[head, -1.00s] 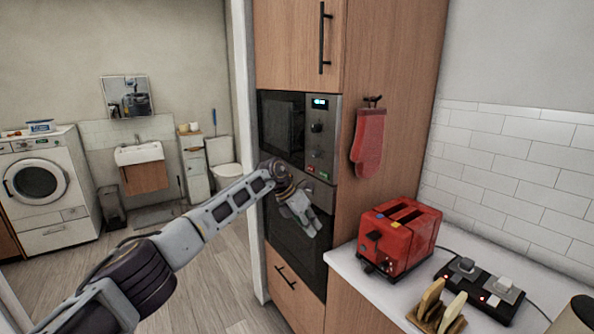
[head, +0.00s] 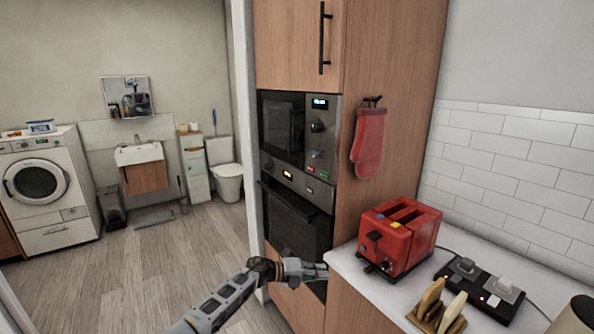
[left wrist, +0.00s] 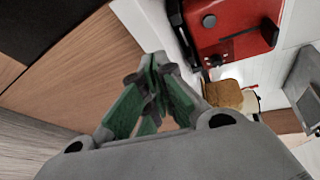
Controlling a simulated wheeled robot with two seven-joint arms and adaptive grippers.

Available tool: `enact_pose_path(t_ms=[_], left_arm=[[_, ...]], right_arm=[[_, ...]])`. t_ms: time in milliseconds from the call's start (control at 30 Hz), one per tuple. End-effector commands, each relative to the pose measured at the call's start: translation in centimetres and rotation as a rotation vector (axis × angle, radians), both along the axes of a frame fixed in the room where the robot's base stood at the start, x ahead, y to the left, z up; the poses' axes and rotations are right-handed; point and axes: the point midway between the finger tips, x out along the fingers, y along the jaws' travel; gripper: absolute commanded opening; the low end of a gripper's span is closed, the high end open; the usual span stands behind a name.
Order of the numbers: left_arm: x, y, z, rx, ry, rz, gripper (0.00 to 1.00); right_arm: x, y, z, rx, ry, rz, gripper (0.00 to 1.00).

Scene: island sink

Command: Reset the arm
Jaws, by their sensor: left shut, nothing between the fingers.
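My left arm (head: 225,303) comes in from the bottom of the head view, low in front of the wooden cabinet. My left gripper (head: 322,270) points right, close to the left edge of the white counter (head: 352,270). In the left wrist view its green-padded fingers (left wrist: 158,88) are together and hold nothing. Whether it touches the counter edge cannot be told. My right gripper is not in view.
A red toaster (head: 400,236) stands on the counter, with bread slices in a rack (head: 437,308) in front. A black power strip (head: 478,290) lies to the right. The microwave (head: 298,130) and oven (head: 296,225) are shut. Open floor (head: 130,270) lies left.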

Motion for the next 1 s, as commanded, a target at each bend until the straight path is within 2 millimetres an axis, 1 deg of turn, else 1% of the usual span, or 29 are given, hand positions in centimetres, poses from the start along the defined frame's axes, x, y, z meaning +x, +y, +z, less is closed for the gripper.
enact_pose_path(t_ms=[33,167,367,567,667,700,767,800,867,1000], left_arm=[[-0.2,0.4,-1.4,-0.03,0.04,0.04,0.0],[-0.3,1.8,-4.7,-0.102,0.137,0.151,0.0],[-0.9,4.5,-10.2,-0.2,0.293,0.331,0.0],[-2.5,7.8,-16.5,-0.28,0.455,0.52,0.0],[-3.8,9.7,-19.8,-0.313,0.538,0.617,0.0],[-4.4,10.4,-21.3,-0.325,0.572,0.655,0.0],[-5.4,11.6,-23.4,-0.34,0.622,0.716,0.0],[-6.1,12.5,-24.8,-0.35,0.656,0.757,0.0],[-7.3,13.7,-27.0,-0.364,0.706,0.818,0.0],[-10.6,16.6,-31.8,-0.388,0.82,0.955,0.0]], right_arm=[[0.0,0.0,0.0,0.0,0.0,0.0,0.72],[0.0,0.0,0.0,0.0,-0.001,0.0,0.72],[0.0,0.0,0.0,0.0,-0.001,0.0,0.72],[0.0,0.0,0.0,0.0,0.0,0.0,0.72],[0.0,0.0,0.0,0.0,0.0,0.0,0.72],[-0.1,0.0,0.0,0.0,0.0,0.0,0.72],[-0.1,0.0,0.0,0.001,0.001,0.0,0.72],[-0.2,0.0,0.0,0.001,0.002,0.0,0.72],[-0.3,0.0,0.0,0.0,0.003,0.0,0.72],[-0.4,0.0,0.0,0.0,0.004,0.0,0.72]])
